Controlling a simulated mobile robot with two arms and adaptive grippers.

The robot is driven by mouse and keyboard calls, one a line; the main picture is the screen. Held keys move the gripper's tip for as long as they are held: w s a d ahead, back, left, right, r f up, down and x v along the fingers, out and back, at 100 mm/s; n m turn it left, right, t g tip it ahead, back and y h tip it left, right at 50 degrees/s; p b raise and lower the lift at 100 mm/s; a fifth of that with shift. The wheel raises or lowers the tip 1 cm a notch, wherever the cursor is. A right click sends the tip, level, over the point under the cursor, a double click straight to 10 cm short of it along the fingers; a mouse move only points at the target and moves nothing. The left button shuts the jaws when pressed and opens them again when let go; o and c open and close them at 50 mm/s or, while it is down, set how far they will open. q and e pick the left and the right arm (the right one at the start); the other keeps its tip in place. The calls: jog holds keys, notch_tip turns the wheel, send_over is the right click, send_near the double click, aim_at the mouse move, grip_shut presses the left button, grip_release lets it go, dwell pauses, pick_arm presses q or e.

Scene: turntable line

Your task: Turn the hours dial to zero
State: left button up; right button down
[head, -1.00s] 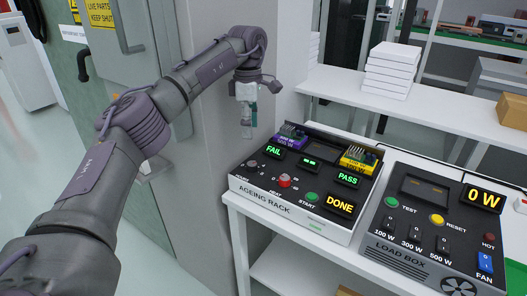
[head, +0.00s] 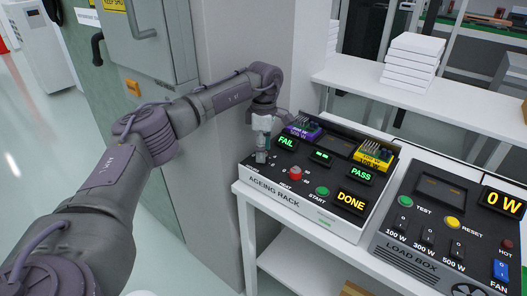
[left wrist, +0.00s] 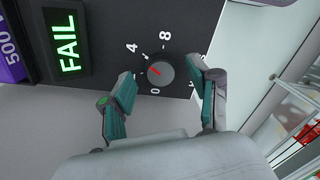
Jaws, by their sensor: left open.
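The hours dial (left wrist: 162,75) is a dark round knob with a red pointer line on the ageing rack's black panel. In the left wrist view the pointer aims left and slightly up, between the 0 mark and the 4 mark. My left gripper (left wrist: 160,82) is open, with one finger on each side of the dial; I cannot tell whether they touch it. In the head view my left gripper (head: 262,152) points down over the left front corner of the ageing rack (head: 283,203) and hides the dial. My right gripper is not in view.
On the rack are a red knob (head: 295,173), a green start button (head: 322,190), and lit FAIL (head: 286,142), PASS (head: 361,174) and DONE (head: 352,200) displays. A load box (head: 412,250) stands to the right. A grey pillar (head: 222,130) stands close behind my left arm.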

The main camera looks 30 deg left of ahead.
pick_arm(q)
jog(key=shift+f, duration=0.55)
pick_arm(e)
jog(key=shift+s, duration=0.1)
pick_arm(q)
jog(key=c, duration=1.2)
jog(key=shift+o, duration=0.2)
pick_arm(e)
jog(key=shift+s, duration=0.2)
